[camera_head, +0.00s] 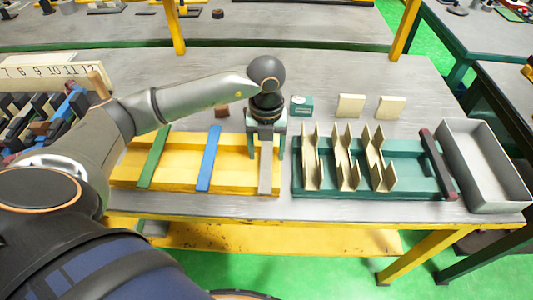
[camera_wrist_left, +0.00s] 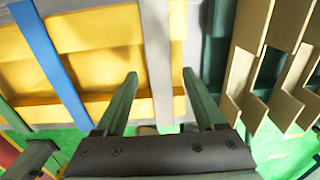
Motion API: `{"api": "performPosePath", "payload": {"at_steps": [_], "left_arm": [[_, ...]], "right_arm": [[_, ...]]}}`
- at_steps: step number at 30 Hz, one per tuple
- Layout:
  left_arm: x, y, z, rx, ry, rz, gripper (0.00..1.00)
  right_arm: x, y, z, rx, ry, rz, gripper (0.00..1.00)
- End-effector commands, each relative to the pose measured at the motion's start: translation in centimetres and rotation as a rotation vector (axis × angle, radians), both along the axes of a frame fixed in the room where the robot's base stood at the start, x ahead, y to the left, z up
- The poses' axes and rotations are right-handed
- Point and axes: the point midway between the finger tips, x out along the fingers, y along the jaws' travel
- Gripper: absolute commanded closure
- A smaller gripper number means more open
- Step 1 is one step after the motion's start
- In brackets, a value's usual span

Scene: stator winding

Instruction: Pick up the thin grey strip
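The thin grey strip (camera_head: 265,171) lies across the right end of the yellow tray (camera_head: 178,180), its length running front to back. My left gripper (camera_head: 266,151) is over the strip's far part, pointing down. In the left wrist view the grey strip (camera_wrist_left: 157,60) passes between the two green fingers of the left gripper (camera_wrist_left: 160,76). The fingers are apart, with a visible gap on each side of the strip. My right gripper is not in view.
A green strip (camera_head: 153,156) and a blue strip (camera_head: 209,157) lie on the same tray. A teal tray (camera_head: 412,183) with folded beige pieces (camera_head: 345,158) stands close on the right. A grey bin (camera_head: 481,165) stands beyond it.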

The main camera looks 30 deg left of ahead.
Motion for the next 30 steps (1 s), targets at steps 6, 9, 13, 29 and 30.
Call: {"api": "performPosePath", "payload": {"at_steps": [6, 9, 13, 29, 30], "left_arm": [[0.02, -0.03, 0.05, -0.001, -0.001, 0.000, 0.54], [0.02, -0.03, 0.06, -0.001, -0.001, 0.000, 0.66], [0.02, -0.03, 0.07, -0.001, -0.001, 0.000, 0.80], [0.02, -0.02, 0.08, -0.001, -0.001, 0.000, 1.00], [0.02, -0.02, 0.08, -0.001, -0.001, 0.000, 1.00]], "right_arm": [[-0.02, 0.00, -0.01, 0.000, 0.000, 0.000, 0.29], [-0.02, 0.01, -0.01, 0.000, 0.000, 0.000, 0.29], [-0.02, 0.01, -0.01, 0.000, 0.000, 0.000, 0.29], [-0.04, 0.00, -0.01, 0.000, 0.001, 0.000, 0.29], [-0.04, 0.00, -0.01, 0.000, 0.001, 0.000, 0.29]]}}
